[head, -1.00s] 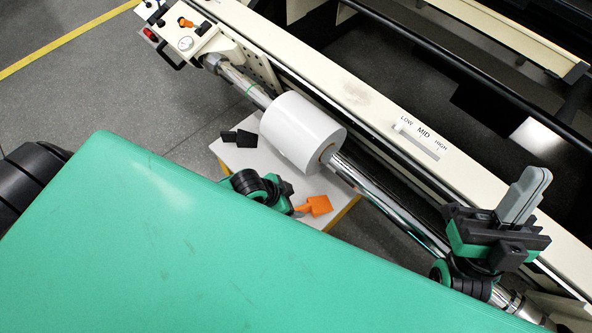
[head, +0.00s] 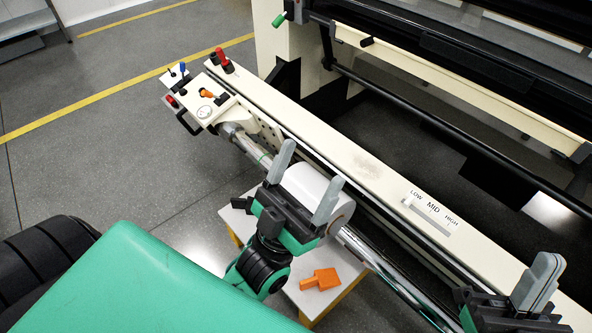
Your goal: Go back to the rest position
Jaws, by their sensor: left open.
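My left gripper (head: 312,162) is open, its two grey fingers wide apart and pointing up in the picture. It is in front of the white roll (head: 308,185) and hides part of it. I see nothing held between its fingers, and cannot tell whether they touch the roll. The roll sits on the shiny metal shaft (head: 375,262). My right gripper (head: 549,258) is at the lower right, near the shaft's lower end. Its two grey fingers lie side by side with nothing visible between them. The picture's bottom edge cuts off its body.
A cream machine rail (head: 330,150) with a LOW MID HIGH scale (head: 430,212) runs behind the shaft. An orange tool (head: 320,280) lies on a small white table (head: 345,268) below. A control panel (head: 205,100) is at the upper left. Floor at left is clear.

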